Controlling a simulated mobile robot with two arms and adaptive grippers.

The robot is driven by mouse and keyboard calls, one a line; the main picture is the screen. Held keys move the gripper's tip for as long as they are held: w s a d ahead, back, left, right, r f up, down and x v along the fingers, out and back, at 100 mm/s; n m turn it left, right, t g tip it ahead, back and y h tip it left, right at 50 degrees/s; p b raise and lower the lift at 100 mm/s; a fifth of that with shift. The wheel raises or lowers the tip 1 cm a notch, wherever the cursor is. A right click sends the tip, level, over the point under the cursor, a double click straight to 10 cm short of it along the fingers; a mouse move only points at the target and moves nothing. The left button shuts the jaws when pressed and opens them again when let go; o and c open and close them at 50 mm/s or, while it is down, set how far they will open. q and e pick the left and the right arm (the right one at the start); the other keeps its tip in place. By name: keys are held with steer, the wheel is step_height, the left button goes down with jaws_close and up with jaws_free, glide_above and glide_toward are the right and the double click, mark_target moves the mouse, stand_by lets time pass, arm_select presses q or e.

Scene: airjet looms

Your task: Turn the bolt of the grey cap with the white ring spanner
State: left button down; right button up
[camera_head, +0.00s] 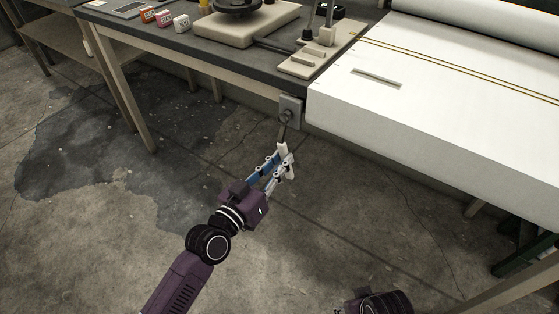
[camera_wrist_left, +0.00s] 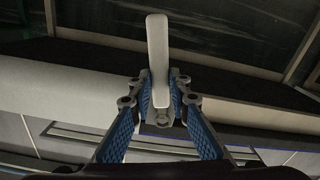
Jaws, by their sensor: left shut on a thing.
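The grey cap (camera_head: 291,108) is a small square plate at the side of the bench, beside the left end of the white machine bed. Its bolt (camera_head: 286,117) shows near the middle of the plate. My left gripper (camera_head: 279,159) is below the cap, shut on the white spanner (camera_head: 282,148). The spanner's upper end reaches up to the bolt and appears to meet it; I cannot tell if the ring sits fully around it. In the left wrist view the spanner (camera_wrist_left: 157,50) stands upright between the blue fingers (camera_wrist_left: 160,105). My right gripper's fingers do not show.
The dark bench top (camera_head: 262,65) holds a beige block (camera_head: 247,25), a beige fixture plate (camera_head: 312,61) and small boxes (camera_head: 164,18). The white machine bed (camera_head: 440,95) fills the right. Part of my right arm shows at the bottom edge.

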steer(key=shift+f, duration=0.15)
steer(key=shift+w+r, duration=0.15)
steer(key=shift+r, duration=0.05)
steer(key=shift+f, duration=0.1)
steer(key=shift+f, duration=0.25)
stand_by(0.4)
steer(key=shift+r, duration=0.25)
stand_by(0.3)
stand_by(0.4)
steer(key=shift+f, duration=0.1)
